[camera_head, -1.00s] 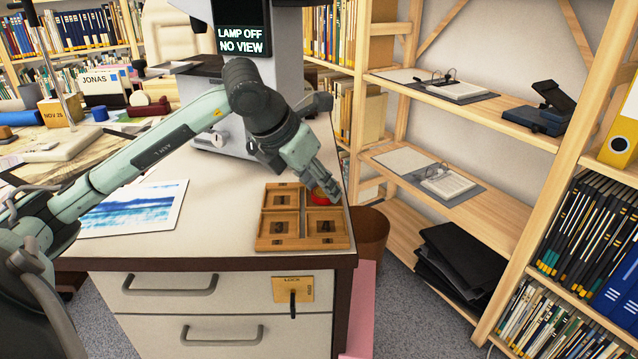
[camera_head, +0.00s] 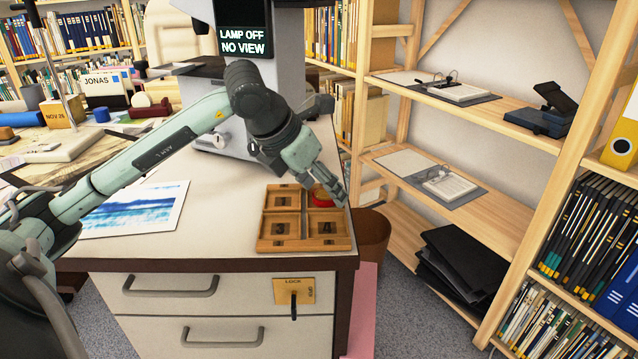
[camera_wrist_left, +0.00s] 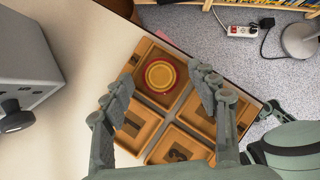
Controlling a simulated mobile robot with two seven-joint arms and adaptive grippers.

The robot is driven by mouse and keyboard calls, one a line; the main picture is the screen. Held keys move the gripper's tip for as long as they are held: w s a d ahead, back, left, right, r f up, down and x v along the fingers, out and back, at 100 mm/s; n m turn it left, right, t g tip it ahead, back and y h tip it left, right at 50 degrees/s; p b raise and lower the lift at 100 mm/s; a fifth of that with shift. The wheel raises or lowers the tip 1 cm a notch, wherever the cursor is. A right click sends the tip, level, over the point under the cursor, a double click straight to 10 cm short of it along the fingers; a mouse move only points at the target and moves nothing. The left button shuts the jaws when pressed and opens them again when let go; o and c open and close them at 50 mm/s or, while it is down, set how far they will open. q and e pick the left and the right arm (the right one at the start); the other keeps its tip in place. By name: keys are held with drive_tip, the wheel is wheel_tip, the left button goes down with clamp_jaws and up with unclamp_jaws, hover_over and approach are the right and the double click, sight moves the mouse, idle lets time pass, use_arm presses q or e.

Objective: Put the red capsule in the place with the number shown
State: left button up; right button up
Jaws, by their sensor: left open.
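The red capsule (camera_head: 322,196) is round and sits in the far right compartment of a wooden tray (camera_head: 304,244) on the white cabinet top. In the left wrist view the capsule (camera_wrist_left: 160,75) shows a yellow ring and lies within that compartment's walls. My left gripper (camera_head: 331,192) is over that compartment. In the wrist view its open fingers (camera_wrist_left: 161,78) stand on either side of the capsule, apart from it.
A microscope-like device with a display (camera_head: 242,40) reading "LAMP OFF NO VIEW" stands behind the tray. A blue print (camera_head: 135,208) lies to the left. The cabinet's right edge is close to the tray, with a brown bin (camera_head: 373,235) beyond it.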

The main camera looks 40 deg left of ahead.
use_arm(q)
drive_tip(key=shift+s+a+r, duration=0.1)
drive_tip(key=shift+s+r, duration=0.15)
drive_tip(key=shift+r, duration=0.3)
drive_tip(key=d+v, duration=0.1)
drive_tip(key=v, duration=1)
drive_tip(key=shift+a, duration=0.4)
use_arm(e)
drive_tip(key=shift+w+a+r, duration=0.25)
drive_tip(key=shift+w+a, duration=0.05)
drive_tip(key=shift+w, duration=0.05)
